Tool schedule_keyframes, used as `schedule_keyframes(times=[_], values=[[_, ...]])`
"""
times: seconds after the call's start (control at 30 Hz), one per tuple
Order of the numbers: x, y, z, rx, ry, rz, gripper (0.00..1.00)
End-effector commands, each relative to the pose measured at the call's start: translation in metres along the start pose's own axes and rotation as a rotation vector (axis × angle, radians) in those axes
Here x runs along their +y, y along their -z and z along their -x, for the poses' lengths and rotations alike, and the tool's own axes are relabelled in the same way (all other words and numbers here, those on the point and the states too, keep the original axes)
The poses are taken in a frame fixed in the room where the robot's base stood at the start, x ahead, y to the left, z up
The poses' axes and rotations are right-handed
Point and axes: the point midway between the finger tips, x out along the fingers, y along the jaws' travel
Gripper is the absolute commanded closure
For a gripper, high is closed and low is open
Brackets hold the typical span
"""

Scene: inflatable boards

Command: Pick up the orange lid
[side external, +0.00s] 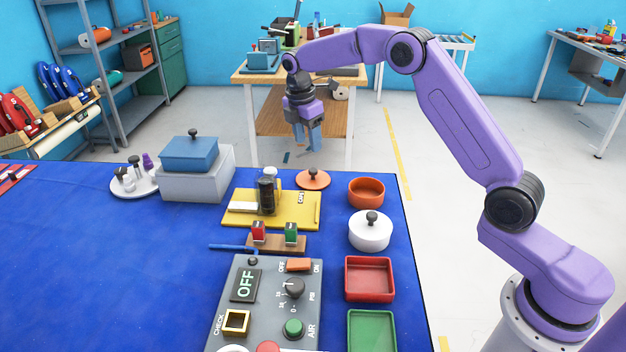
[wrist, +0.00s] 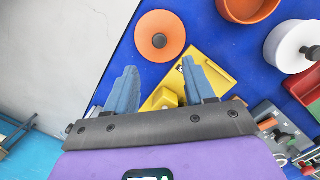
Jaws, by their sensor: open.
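The orange lid (side external: 313,180) is a flat round disc with a dark knob. It lies on the blue table surface near its far edge, behind the yellow board, and also shows at the top of the wrist view (wrist: 160,36). My gripper (side external: 306,142) is above the far side of the table, open and empty, with its blue fingers pointing down. In the wrist view the two fingers (wrist: 162,92) are spread apart, and the lid lies beyond them, not between them. An orange bowl (side external: 366,193) without a cover stands to the right of the lid.
A yellow board (side external: 245,209) with a dark upright part is in front of the lid. A white lidded pot (side external: 370,231), a red tray (side external: 370,279) and a green tray line the right edge. A grey box with a blue lid (side external: 190,154) stands left. The left table is mostly clear.

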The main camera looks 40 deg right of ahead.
Motion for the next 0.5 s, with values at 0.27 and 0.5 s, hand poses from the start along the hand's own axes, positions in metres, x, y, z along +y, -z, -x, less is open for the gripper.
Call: schedule_keyframes(times=[0.27, 0.5], values=[[-0.001, 0.0, -0.044, 0.0, 0.003, -0.001, 0.46], [0.0, 0.0, -0.059, 0.0, 0.002, -0.001, 0.46]])
